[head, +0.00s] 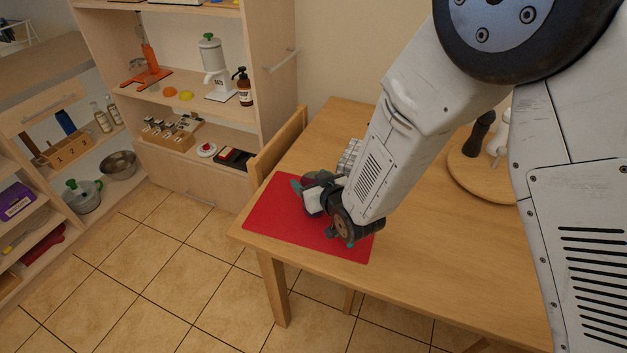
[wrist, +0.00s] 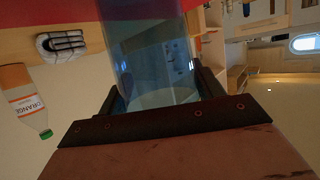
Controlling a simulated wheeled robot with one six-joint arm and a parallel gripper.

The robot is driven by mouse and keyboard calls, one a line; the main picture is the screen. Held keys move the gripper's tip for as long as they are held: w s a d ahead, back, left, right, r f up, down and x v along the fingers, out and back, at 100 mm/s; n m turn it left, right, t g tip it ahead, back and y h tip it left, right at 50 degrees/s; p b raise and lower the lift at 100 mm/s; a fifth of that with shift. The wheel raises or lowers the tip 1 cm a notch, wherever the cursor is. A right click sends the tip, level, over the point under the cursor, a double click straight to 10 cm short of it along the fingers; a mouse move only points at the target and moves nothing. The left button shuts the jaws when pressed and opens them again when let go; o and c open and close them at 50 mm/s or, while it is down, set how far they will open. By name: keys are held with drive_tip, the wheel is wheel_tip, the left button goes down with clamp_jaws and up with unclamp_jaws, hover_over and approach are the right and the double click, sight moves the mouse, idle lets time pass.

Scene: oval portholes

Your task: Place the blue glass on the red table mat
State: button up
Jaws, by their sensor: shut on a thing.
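The red table mat (head: 285,225) lies flat on the near left corner of the wooden table. My gripper (head: 310,192) is above the mat in the head view, low over it. In the wrist view my gripper (wrist: 155,98) is shut on the blue glass (wrist: 150,50), a clear blue-tinted cylinder between the two dark fingers. The mat shows as a red band (wrist: 45,12) at the top of the wrist view, past the glass. My gripper and arm hide most of the glass in the head view. I cannot tell whether its base touches the mat.
A white gridded object (head: 349,156) stands just behind the mat. A round wooden board (head: 470,175) with dark and white shakers is farther right on the table (head: 420,260). A wooden chair (head: 280,145) stands at the far left side. An orange-labelled bottle (wrist: 22,100) shows in the wrist view.

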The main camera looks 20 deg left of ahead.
drive_tip(key=shift+f, duration=0.1)
drive_tip(key=o, duration=1.1)
drive_tip(key=shift+s+d+r, duration=0.1)
drive_tip(key=shift+d+r, duration=0.05)
drive_tip(key=shift+r, duration=0.05)
drive_tip(key=v, duration=1.1)
drive_tip(key=shift+s+d, duration=0.25)
drive_tip(key=shift+r, duration=0.15)
